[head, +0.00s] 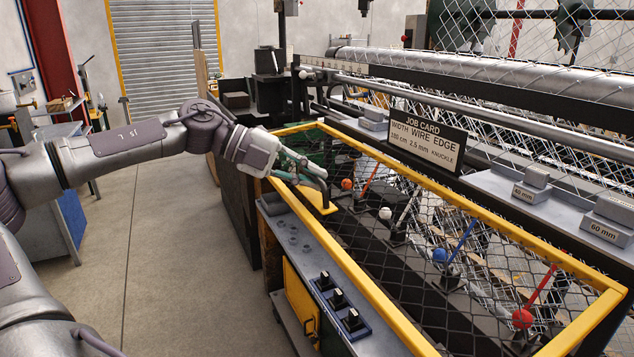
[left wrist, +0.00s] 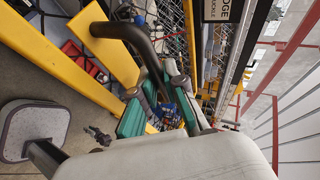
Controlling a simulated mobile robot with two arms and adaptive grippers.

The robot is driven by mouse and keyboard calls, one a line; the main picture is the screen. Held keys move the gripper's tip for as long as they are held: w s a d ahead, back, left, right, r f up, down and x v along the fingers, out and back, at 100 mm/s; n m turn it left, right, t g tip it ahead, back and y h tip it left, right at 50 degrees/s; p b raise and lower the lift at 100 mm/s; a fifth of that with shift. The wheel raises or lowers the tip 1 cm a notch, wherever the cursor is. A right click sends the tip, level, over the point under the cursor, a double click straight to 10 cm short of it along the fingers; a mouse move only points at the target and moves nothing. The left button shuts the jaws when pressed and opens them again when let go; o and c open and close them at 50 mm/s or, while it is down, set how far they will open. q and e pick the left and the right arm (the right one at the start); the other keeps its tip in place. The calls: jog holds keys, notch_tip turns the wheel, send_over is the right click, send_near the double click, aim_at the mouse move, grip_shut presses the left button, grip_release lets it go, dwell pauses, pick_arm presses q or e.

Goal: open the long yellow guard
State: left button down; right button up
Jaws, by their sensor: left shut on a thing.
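The long yellow guard (head: 345,258) is a yellow frame filled with dark wire mesh. It stretches from the middle of the head view to the lower right, over a row of levers. Its yellow bars also show in the left wrist view (left wrist: 62,57). A dark bent handle (left wrist: 128,40) comes off a yellow bar. My left gripper (head: 308,172) is at the guard's far left end, shut on this handle; its green-padded fingers show in the left wrist view (left wrist: 162,108). The fingers partly hide the handle. I cannot tell whether the guard is lifted. My right gripper is not in view.
Under the mesh stand levers with orange, white, blue and red balls (head: 522,318). A job card sign (head: 427,141) stands behind the guard. Black switches (head: 338,298) sit on the near panel. Bare floor (head: 150,240) lies to the left.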

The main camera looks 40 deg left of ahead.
pick_arm(q)
jog(key=shift+w+a+r, duration=0.1)
jog(key=shift+w+r, duration=0.05)
jog(key=shift+r, duration=0.45)
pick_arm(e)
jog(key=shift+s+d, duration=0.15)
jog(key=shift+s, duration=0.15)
pick_arm(q)
jog(key=c, duration=1.3)
grip_release()
jog(key=shift+w, duration=0.1)
jog(key=shift+o, duration=0.5)
jog(key=shift+w+d+f, duration=0.15)
jog(key=shift+d+f, duration=0.1)
jog(key=shift+d, duration=0.05)
jog(key=shift+a, duration=0.1)
jog(key=shift+s+a+r, duration=0.1)
jog(key=shift+s+a, duration=0.15)
jog(key=shift+s, duration=0.05)
jog(key=v, duration=1.1)
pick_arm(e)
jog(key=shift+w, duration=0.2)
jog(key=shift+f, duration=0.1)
